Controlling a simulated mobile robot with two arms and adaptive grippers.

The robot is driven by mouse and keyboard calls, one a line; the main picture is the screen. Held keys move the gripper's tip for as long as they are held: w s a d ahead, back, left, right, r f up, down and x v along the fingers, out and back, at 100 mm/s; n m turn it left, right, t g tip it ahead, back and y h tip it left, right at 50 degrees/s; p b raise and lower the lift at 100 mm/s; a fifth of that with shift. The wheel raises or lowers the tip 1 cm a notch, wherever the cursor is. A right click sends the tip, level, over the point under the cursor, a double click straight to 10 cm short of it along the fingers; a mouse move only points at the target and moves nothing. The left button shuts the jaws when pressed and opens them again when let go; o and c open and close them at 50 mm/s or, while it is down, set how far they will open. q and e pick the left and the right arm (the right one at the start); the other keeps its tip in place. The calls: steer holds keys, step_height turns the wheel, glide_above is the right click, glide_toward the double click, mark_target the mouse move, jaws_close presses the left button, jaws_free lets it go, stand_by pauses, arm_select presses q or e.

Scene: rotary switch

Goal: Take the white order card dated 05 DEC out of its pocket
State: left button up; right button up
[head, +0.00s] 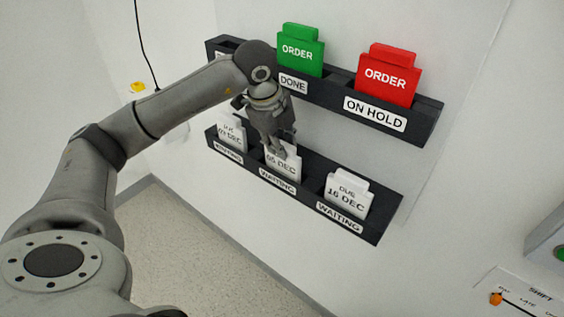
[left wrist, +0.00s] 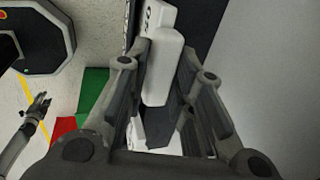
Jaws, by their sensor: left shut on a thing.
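The white order card marked 05 DEC (head: 284,168) stands in the middle pocket of the lower black rack (head: 382,222), above a WAITING label. Its lower edge is hidden by the pocket front. My left gripper (head: 279,150) comes down from above and is shut on the card's top, covering its upper line of print. In the left wrist view the card's white upper part (left wrist: 163,70) lies between the two fingers. A small gripper, my right one (left wrist: 40,104), shows at the lower left of that view, its fingers apart and empty.
White cards stand in the left pocket (head: 231,134) and the right pocket, dated 16 DEC (head: 348,197). The upper rack (head: 428,121) above holds a green ORDER card (head: 300,52) and a red ORDER card (head: 387,78). The space in front of the wall is open.

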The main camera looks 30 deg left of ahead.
arm_select(q)
steer(key=shift+c, duration=0.4)
steer(key=shift+r, duration=0.2)
steer(key=shift+c, duration=0.4)
steer(key=shift+r+p, duration=2.15)
steer(key=shift+r, duration=1.1)
jaws_close()
